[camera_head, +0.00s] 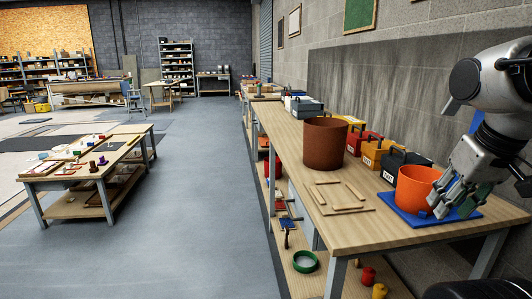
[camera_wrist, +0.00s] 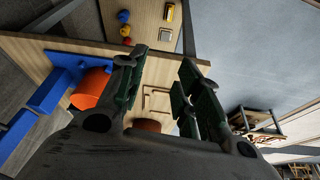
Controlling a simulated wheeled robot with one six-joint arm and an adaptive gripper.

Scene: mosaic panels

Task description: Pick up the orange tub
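The orange tub (camera_head: 416,187) stands upright on a blue tray (camera_head: 398,210) at the near right end of the wooden workbench. My gripper (camera_head: 452,200) is low, right beside the tub's right side and partly overlapping it in the head view. In the wrist view my gripper (camera_wrist: 162,62) has its fingers spread with nothing held between them. There the orange tub (camera_wrist: 90,88) lies left of the left finger, outside the gap and partly hidden by it. The blue tray (camera_wrist: 65,62) shows beyond. I cannot tell whether a finger touches the tub.
A brown bucket (camera_head: 324,143) and a flat wooden frame (camera_head: 338,197) sit left of the tub. Labelled toolboxes, black (camera_head: 400,161), yellow (camera_head: 371,153) and red, line the wall behind. A green ring (camera_head: 304,261) lies on the lower shelf. Open floor (camera_head: 200,200) spreads left.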

